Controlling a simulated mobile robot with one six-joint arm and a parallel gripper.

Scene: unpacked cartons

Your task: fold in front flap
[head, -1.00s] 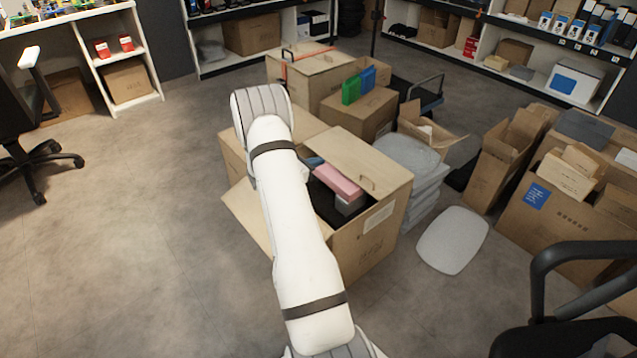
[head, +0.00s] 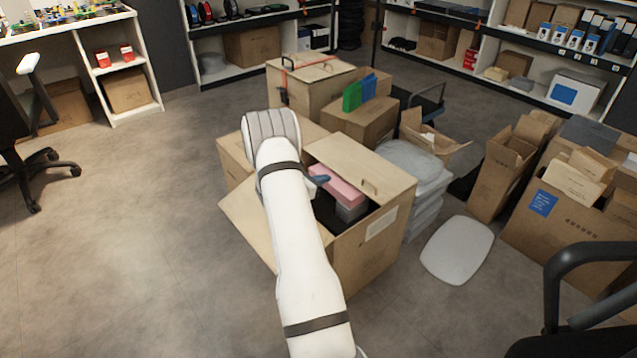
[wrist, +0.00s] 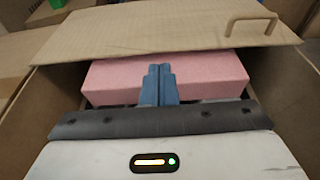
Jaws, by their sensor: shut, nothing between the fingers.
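The open carton (head: 372,255) stands on the floor in front of me. One flap (head: 245,226) slants outward at its left, partly hidden by my arm. A flap with a small handle (head: 362,160) lies over the right part of the opening; it spans the top of the wrist view (wrist: 150,32). A pink box (head: 337,185) lies inside, and it also shows in the wrist view (wrist: 205,75). My gripper (head: 321,179), with blue fingers, is shut and empty. In the wrist view its fingertips (wrist: 159,69) overlap the pink box; contact cannot be told.
A carton with green and blue items (head: 362,119) stands behind. Stacked pale bags (head: 420,180) and a pale flat panel (head: 457,250) are to the right, then more open cartons (head: 560,215). The floor at the left is clear up to the chair (head: 40,160).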

